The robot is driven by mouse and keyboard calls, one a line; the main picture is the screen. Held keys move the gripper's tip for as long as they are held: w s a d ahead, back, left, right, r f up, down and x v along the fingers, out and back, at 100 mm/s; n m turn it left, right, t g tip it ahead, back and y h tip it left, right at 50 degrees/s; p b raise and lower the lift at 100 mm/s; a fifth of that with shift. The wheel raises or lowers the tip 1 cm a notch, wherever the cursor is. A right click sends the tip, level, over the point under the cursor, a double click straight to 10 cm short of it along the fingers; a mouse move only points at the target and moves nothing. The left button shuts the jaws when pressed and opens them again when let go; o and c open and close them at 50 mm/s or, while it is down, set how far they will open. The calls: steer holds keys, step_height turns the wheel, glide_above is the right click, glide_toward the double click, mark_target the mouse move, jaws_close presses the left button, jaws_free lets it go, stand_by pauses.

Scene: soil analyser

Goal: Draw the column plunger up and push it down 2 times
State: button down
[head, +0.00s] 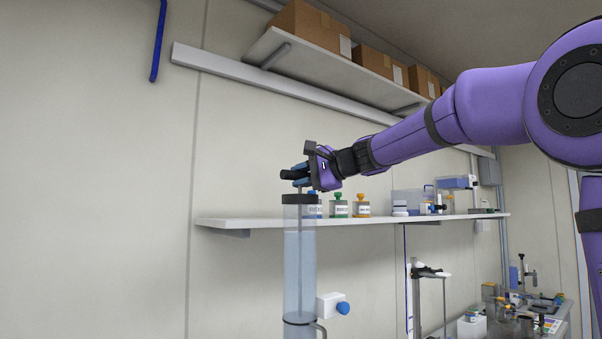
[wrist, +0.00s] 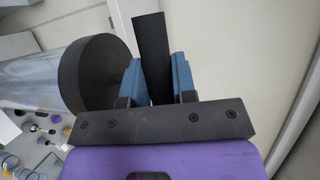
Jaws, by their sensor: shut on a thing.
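The column (head: 299,270) is a tall clear upright tube with a black cap (head: 299,199) in the head view. Its cap and part of the tube also show at the left in the wrist view (wrist: 92,74). The plunger handle is a dark bar (wrist: 151,50) between the blue fingers in the wrist view. A thin rod (head: 299,189) shows just above the cap in the head view. My gripper (head: 297,173) is shut on the plunger handle, a short way above the cap.
A wall shelf (head: 260,222) behind the column holds several small bottles (head: 340,206) and some equipment. A higher shelf (head: 330,67) holds cardboard boxes (head: 310,25). A white fitting with a blue knob (head: 342,308) is beside the column.

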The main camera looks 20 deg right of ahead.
steer(key=c, duration=0.9)
jaws_free()
steer(key=shift+c, duration=0.2)
steer(key=v, duration=1.1)
steer(key=s+f+n+g+h, duration=0.6)
steer(key=s+f+n+h, duration=0.4)
steer(key=s+f, duration=1.9)
step_height(320, 180, down, 4)
steer(key=shift+s+a+f+n+g, duration=0.15)
steer(key=shift+a+n+g, duration=0.1)
steer(key=shift+n+g, duration=0.15)
